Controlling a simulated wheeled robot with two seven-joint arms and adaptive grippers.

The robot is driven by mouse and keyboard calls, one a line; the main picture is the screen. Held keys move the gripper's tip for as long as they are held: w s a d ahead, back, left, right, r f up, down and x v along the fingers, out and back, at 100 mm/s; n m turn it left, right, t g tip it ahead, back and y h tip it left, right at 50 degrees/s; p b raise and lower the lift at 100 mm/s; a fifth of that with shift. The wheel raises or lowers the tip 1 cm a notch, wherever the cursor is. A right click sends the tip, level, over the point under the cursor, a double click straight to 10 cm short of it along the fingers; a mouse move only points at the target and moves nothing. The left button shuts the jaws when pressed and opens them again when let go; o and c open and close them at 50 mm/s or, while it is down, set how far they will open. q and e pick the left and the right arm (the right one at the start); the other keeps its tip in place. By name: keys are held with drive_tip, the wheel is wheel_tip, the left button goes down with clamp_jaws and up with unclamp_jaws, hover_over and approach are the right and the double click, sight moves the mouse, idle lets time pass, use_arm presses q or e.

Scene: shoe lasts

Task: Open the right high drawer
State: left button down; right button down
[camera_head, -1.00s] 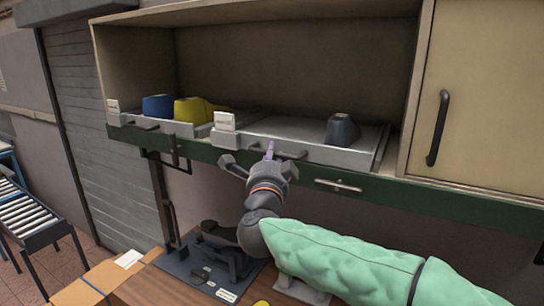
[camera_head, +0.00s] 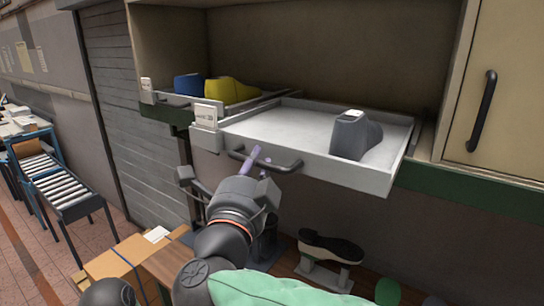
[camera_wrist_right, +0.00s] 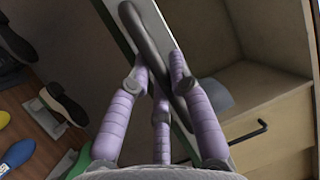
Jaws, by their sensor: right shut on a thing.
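The right high drawer (camera_head: 300,140) is a light grey tray-like drawer, pulled out of the shelf toward me. A grey shoe last (camera_head: 356,136) stands inside it at the right. My right gripper (camera_head: 259,160) is at the left part of the dark drawer handle (camera_head: 282,165). In the right wrist view its purple fingers (camera_wrist_right: 160,80) are shut around the dark handle bar (camera_wrist_right: 150,35). At the lower left of the head view a dark rounded part shows, but my left gripper does not.
A left drawer with a blue last (camera_head: 187,86) and a yellow last (camera_head: 230,90) sits beside it, less far out. A cupboard door (camera_head: 500,100) is at the right. Below are a dark shoe (camera_head: 331,246) and a cardboard box (camera_head: 125,256). A roller conveyor (camera_head: 62,200) stands left.

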drive_tip(key=shift+s+a+f, duration=0.1)
drive_tip(key=shift+s+a, duration=0.55)
drive_tip(key=shift+s, duration=0.2)
drive_tip(key=c, duration=1.1)
unclamp_jaws()
drive_tip(key=v, duration=1.2)
